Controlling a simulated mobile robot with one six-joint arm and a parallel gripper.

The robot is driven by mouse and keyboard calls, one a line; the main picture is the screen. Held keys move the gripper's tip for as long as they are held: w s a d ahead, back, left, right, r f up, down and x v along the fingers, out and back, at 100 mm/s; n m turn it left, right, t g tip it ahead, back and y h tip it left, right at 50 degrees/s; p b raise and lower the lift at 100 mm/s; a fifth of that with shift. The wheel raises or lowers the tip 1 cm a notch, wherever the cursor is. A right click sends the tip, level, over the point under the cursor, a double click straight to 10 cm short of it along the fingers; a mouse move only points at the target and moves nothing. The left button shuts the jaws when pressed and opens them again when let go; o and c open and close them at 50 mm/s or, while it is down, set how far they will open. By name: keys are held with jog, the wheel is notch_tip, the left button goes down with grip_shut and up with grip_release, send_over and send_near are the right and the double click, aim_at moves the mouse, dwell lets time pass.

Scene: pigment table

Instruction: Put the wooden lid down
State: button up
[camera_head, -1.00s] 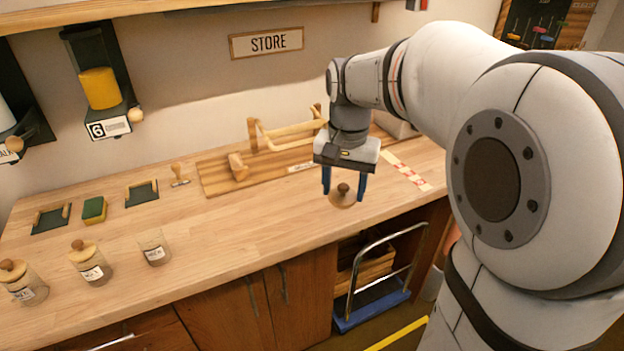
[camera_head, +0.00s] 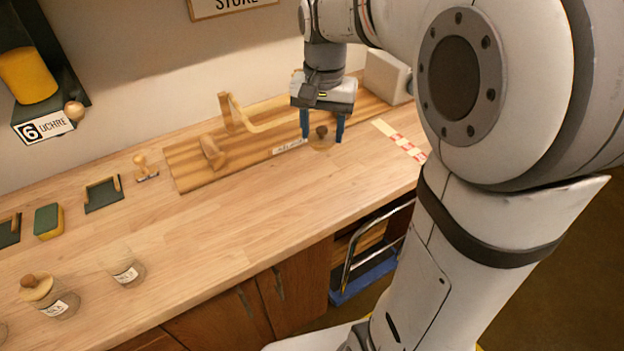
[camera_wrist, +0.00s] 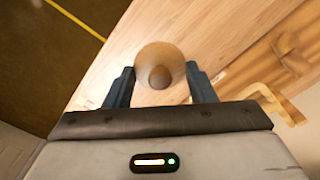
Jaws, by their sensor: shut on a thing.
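The wooden lid (camera_head: 322,139) is a round disc with a dark knob on top. My gripper (camera_head: 322,132) points down with its blue fingers on either side of the lid and is shut on it. In the wrist view the lid (camera_wrist: 160,60) sits between the two fingertips (camera_wrist: 160,88), with its knob facing the camera. The lid is over the right part of the worktop, by the right end of the wooden board. I cannot tell whether it touches the surface.
The wooden board with a rail (camera_head: 190,163) lies behind and left of the lid. A red-and-white strip (camera_head: 400,140) is to its right, and a pale block (camera_head: 388,76) stands behind. An open glass jar (camera_head: 125,268) and a lidded jar (camera_head: 50,297) stand front left. The worktop's middle (camera_head: 240,220) is clear.

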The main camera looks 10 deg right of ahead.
jog(key=w+f, duration=0.2)
jog(key=f, duration=0.2)
jog(key=w+f, duration=0.2)
jog(key=f, duration=0.3)
jog(key=w+f+p, duration=0.1)
jog(key=w+f, duration=0.1)
jog(key=f, duration=0.2)
jog(key=shift+w+f, duration=0.25)
jog(key=shift+f, duration=2.05)
jog(key=o, duration=1.5)
jog(key=shift+f, duration=0.1)
